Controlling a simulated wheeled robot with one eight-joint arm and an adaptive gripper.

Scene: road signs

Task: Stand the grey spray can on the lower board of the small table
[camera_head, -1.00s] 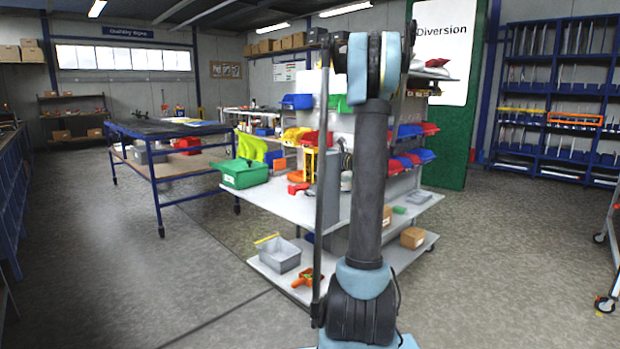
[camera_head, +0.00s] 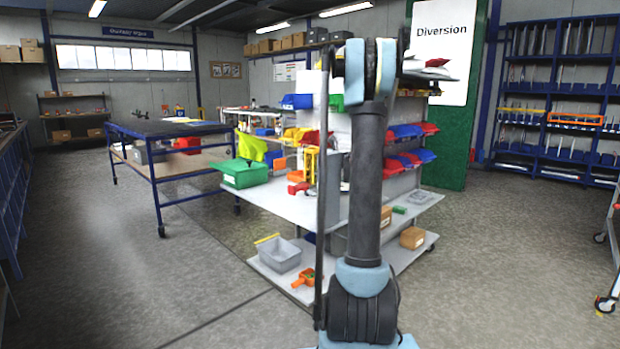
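The small table has a pale grey top (camera_head: 285,205) and a lower board (camera_head: 308,261) close to the floor. A grey open bin (camera_head: 280,257) and an orange tool (camera_head: 304,280) are on the lower board's left part. I cannot pick out the grey spray can for sure. A small greyish shape (camera_head: 345,186) shows on the table top, mostly hidden behind my arm. My upright arm covers the middle of the table. My gripper is not recognisable in this view.
A green bin (camera_head: 243,173) stands at the top's left corner; coloured bins hang on the rack above. Cardboard boxes (camera_head: 412,237) sit on the lower board's right side. A blue-framed table (camera_head: 157,180) stands at left. Floor in front is clear.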

